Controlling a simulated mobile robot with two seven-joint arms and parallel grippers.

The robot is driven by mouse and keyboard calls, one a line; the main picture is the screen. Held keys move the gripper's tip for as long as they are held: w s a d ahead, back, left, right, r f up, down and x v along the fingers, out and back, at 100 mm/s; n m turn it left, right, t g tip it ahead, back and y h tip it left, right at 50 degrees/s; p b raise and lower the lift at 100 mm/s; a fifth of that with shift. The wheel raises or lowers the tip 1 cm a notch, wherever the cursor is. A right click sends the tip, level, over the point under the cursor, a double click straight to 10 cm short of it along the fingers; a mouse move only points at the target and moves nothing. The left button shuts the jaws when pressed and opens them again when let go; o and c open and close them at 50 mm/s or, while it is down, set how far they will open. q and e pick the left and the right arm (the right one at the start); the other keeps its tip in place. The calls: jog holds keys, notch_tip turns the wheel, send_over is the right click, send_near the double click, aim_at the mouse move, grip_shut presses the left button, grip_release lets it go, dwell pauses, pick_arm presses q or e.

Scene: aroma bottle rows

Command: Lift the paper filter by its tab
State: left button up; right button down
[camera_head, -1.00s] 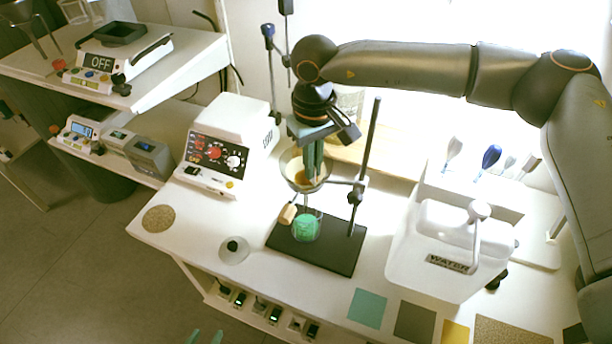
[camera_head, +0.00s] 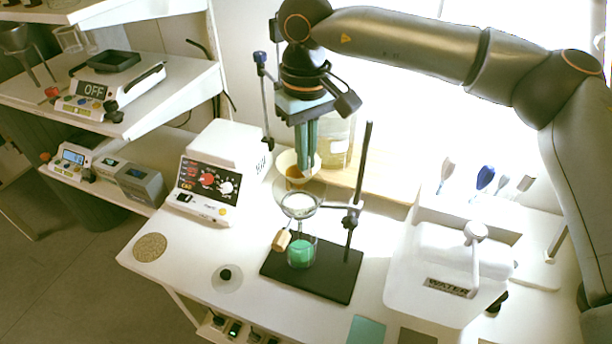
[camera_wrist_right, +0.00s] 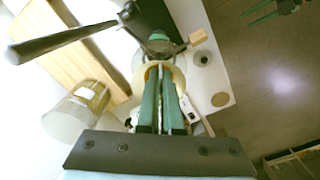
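My right gripper (camera_head: 306,170) points down and is shut on the tab of the cream paper filter (camera_head: 287,168), which hangs beside the fingers. The filter is above the glass funnel (camera_head: 299,206) and apart from it. The funnel sits in the stand's ring, over a beaker with green liquid (camera_head: 300,252). In the right wrist view, the filter (camera_wrist_right: 179,78) shows behind the green fingers (camera_wrist_right: 160,98), which hide part of it. My left gripper (camera_wrist_right: 270,12) shows at the top right of that view, its fingers apart and empty.
The stand's rod (camera_head: 359,190) and clamp are close on the right of the funnel. A jar (camera_head: 336,145) stands on a wooden shelf behind.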

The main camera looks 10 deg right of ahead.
aim_at(303, 175)
notch_tip(303, 175, up, 5)
jog(key=p, duration=0.2)
jog(key=shift+p, duration=0.35)
jog(key=shift+r+p, duration=0.75)
jog(key=shift+r, duration=0.05)
notch_tip(303, 175, up, 2)
jog(key=shift+r, duration=1.45)
jog(key=s+a+b, duration=0.2)
jog(key=s+a, duration=0.6)
jog(key=s, duration=0.4)
jog(key=shift+s+a+b, duration=0.15)
jog(key=shift+s+b, duration=0.1)
jog(key=shift+b, duration=0.15)
